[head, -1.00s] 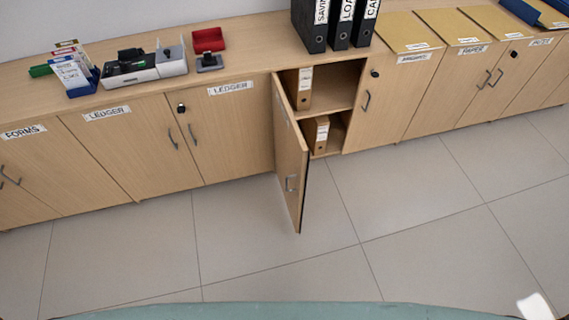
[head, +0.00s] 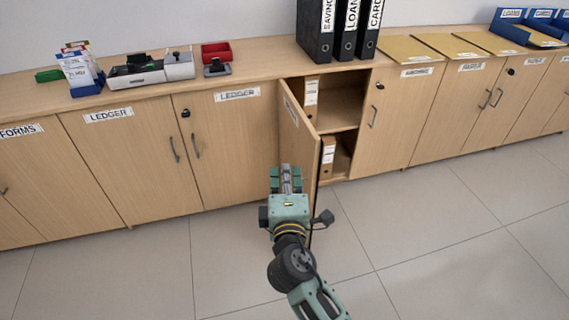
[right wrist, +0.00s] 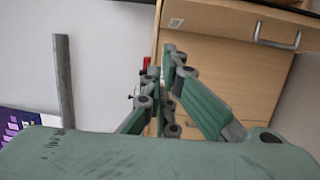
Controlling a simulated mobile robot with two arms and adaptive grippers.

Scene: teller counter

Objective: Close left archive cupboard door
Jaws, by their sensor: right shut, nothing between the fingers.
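The left archive cupboard door (head: 298,132) is a light wood panel standing open, swung out into the room from its left edge. Two shelves of the cupboard (head: 338,110) show behind it, with box files. My right gripper (head: 286,172) is shut and empty, in front of the door's outer face at its lower part; I cannot tell whether it touches. It hides the door's handle in the head view. In the right wrist view, the gripper fingers (right wrist: 168,60) point toward a wood panel (right wrist: 225,65) with a metal handle (right wrist: 277,36). My left gripper is not in view.
Closed ledger cupboards (head: 120,160) stand to the left, and a closed door (head: 392,115) is just right of the opening. Black binders (head: 338,30) and a stationery tray (head: 136,75) sit on the counter. The tiled floor (head: 430,230) is clear.

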